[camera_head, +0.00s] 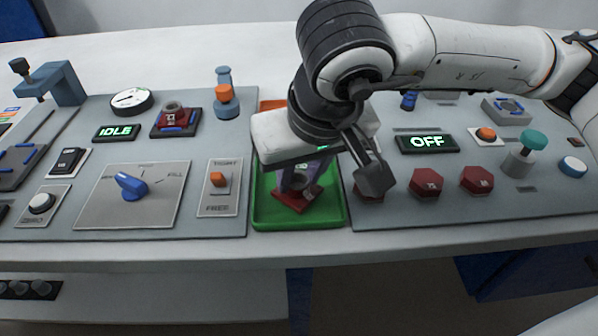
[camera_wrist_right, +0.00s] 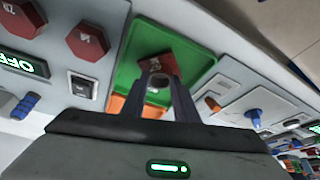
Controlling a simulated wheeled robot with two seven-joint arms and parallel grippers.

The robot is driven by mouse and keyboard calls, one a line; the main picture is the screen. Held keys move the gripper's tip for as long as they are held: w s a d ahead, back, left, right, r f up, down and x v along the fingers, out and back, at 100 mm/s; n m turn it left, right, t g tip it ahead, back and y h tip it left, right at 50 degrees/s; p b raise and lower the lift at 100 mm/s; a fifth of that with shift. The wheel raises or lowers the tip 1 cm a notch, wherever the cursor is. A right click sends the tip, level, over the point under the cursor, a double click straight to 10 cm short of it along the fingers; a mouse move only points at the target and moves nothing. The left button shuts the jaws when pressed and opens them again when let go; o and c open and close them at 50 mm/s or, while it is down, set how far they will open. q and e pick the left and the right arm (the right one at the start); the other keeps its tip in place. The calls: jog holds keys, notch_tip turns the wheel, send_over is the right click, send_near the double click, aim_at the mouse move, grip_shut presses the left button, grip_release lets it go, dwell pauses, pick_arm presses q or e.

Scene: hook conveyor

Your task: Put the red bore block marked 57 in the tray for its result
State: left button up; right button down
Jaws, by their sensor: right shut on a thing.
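My right gripper (camera_head: 299,184) is shut on a red bore block (camera_head: 296,202) inside the outline of the green tray (camera_head: 258,217). The block looks low, at or near the tray floor; I cannot tell whether it touches. In the right wrist view the fingers (camera_wrist_right: 159,88) close around the block's round grey collar, and its red base (camera_wrist_right: 178,62) shows against the green tray (camera_wrist_right: 129,58). I cannot read its number. An orange tray (camera_wrist_right: 150,109) adjoins the green one; in the head view it is mostly hidden behind my arm. My left gripper is out of view.
Left panel: another red block in a dark fixture (camera_head: 176,121), an IDLE display (camera_head: 116,132), a gauge (camera_head: 131,101), a blue knob (camera_head: 131,186) and an orange switch (camera_head: 219,180). Right panel: an OFF display (camera_head: 427,142), red hexagonal pieces (camera_head: 426,183) and a green-topped post (camera_head: 525,153).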

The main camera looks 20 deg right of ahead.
jog(key=shift+s+f+b, duration=0.1)
jog(key=shift+f+b, duration=0.2)
jog(key=shift+b, duration=0.55)
dwell(2.3)
jog(key=c, duration=0.9)
grip_release()
jog(key=shift+r, duration=0.1)
jog(key=shift+r+p, duration=1.2)
jog(key=shift+r, duration=1)
notch_tip(320, 180, up, 3)
jog(key=shift+f+p, duration=0.2)
jog(key=shift+p, duration=0.45)
